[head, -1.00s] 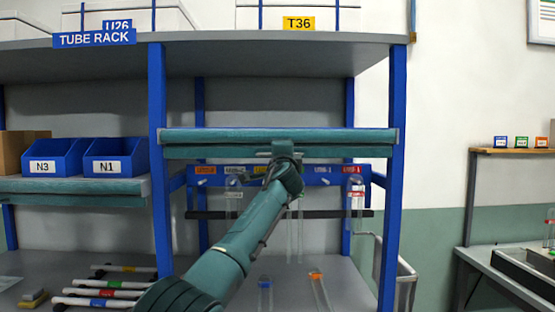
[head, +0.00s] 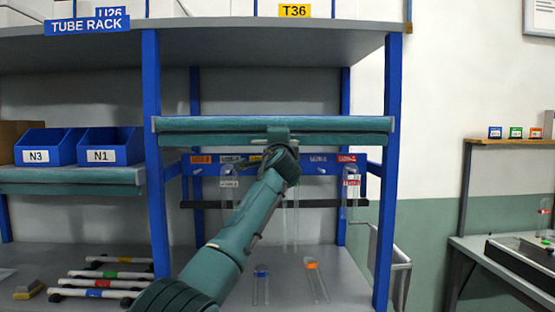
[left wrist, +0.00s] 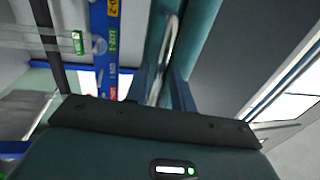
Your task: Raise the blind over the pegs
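The blind (head: 220,125) is a teal roll across the top of the bay, with a teal bottom bar (head: 350,138) just beneath it. The coloured-label pegs on the blue rail (head: 225,166) show uncovered below it. My left gripper (head: 279,136) is at the middle of the bottom bar. In the left wrist view my left gripper's fingers (left wrist: 162,88) sit close together on both sides of a metal handle (left wrist: 170,45) and appear shut on it. The contact itself is partly hidden. My right gripper is in neither view.
Clear tubes hang from the rail, and two more (head: 261,285) lie on the lower shelf. Blue posts (head: 390,170) flank the bay. Blue bins (head: 110,146) and several coloured-band rods (head: 105,283) are on the left. A side bench (head: 510,250) stands at right.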

